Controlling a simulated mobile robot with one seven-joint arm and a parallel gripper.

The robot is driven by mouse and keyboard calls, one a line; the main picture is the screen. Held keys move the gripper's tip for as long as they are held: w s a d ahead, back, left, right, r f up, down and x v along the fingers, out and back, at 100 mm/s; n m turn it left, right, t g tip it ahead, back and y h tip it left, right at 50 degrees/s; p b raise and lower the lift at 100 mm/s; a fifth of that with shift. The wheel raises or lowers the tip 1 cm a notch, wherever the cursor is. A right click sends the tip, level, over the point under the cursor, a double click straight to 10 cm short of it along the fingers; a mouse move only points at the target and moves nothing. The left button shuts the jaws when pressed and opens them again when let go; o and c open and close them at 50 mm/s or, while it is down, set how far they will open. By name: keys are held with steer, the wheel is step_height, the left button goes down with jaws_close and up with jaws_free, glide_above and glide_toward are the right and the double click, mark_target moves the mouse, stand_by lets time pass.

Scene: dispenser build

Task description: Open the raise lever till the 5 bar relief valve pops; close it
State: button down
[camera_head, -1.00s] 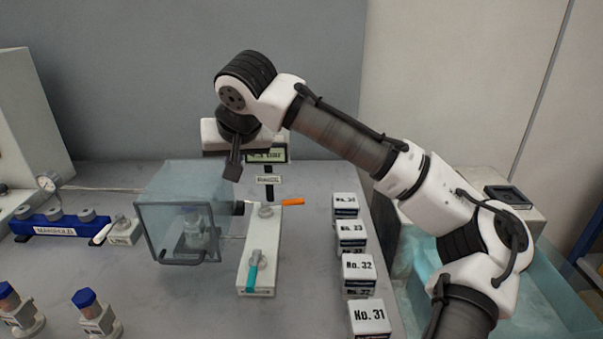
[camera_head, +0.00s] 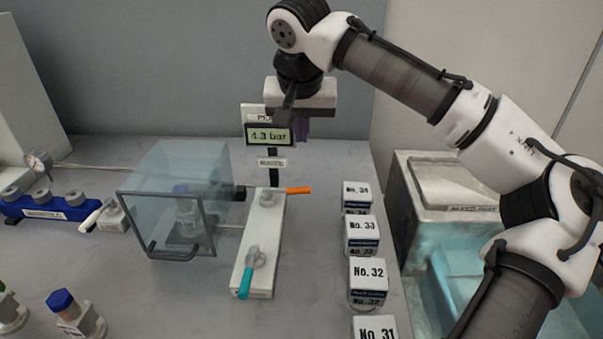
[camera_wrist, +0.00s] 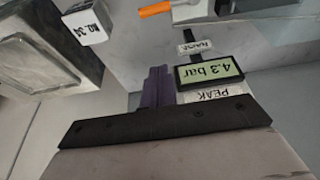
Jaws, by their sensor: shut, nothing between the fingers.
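The white valve block (camera_head: 262,235) carries an orange lever (camera_head: 298,190) pointing right across it and a teal lever (camera_head: 244,283) lying along it toward the near end. A small label (camera_head: 272,163) stands behind the orange lever; it reads RAISE in the wrist view (camera_wrist: 193,47). The display (camera_head: 269,135) above reads 4.3 bar, with a PEAK label (camera_wrist: 212,96) beside it in the wrist view. My gripper (camera_wrist: 157,72) is shut and empty, its purple fingers together. In the head view (camera_head: 303,128) it hangs beside the display, behind and above the orange lever. Which fitting is the relief valve I cannot tell.
A clear guard box (camera_head: 170,210) with a dark handle covers a fitting left of the block. Boxes marked No. 31 to No. 34 (camera_head: 362,240) stand in a row on the right. A blue manifold (camera_head: 45,208) and gauge (camera_head: 38,162) are far left.

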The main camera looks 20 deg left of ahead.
mark_target(288, 191)
steer(key=f, duration=0.3)
steer(key=f+p, duration=0.1)
steer(key=f, duration=0.2)
steer(key=f+p, duration=0.1)
steer(key=f, duration=0.2)
steer(key=shift+s+d+f, duration=0.1)
steer(key=shift+s+f, duration=0.2)
steer(key=shift+f, duration=0.1)
